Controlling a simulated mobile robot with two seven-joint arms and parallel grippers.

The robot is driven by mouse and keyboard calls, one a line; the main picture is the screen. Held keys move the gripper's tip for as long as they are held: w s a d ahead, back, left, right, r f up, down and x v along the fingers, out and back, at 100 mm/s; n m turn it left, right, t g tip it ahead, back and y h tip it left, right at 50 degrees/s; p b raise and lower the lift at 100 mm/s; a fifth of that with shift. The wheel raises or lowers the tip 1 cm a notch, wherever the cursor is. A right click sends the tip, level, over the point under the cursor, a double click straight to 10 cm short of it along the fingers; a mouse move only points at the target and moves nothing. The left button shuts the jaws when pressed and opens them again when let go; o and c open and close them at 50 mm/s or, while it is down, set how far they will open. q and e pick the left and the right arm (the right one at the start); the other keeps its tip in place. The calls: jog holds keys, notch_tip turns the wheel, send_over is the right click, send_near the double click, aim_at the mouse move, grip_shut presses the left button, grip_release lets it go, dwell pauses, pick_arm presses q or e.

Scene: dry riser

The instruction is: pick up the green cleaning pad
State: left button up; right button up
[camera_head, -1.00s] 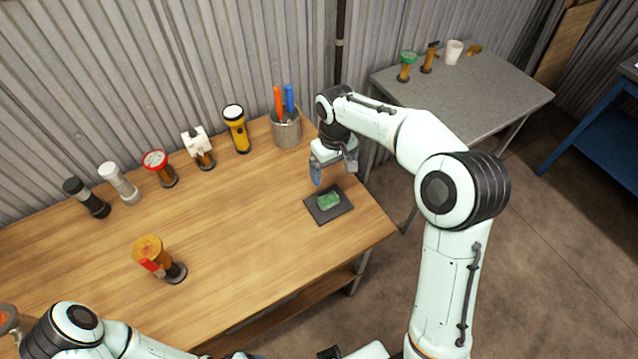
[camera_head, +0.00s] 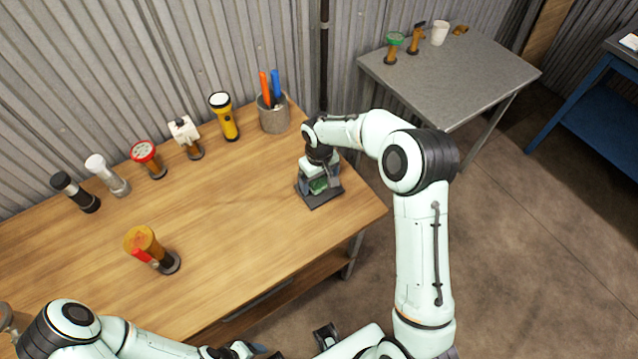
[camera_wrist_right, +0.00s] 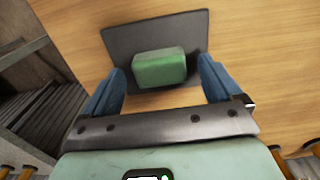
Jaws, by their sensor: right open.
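The green cleaning pad (camera_wrist_right: 160,68) lies on a dark flat mat (camera_wrist_right: 120,38) on the wooden table. In the head view the pad (camera_head: 318,186) is partly hidden by my right gripper (camera_head: 319,184), which is low over the mat (camera_head: 322,201). In the right wrist view my right gripper (camera_wrist_right: 163,84) is open, with one blue finger on each side of the pad and a gap beside it. The pad is not gripped. My left arm is at the lower left of the head view; its fingers cannot be made out clearly.
A metal cup (camera_head: 273,118) with orange and blue handles stands behind the gripper. A yellow flashlight (camera_head: 224,117) and several other fittings line the back of the table. An amber-topped fitting (camera_head: 150,248) stands nearer. A grey table (camera_head: 450,75) is at right.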

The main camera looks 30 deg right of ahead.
aim_at(319, 182)
jog(key=c, duration=1.1)
pick_arm(q)
jog(key=shift+w+r+p, duration=0.4)
jog(key=shift+r+p, duration=0.1)
jog(key=shift+r, duration=0.1)
jog(key=shift+w+r+p, duration=0.35)
jog(key=shift+r+p, duration=0.1)
jog(key=shift+r, duration=0.15)
pick_arm(e)
notch_tip(319, 182, up, 20)
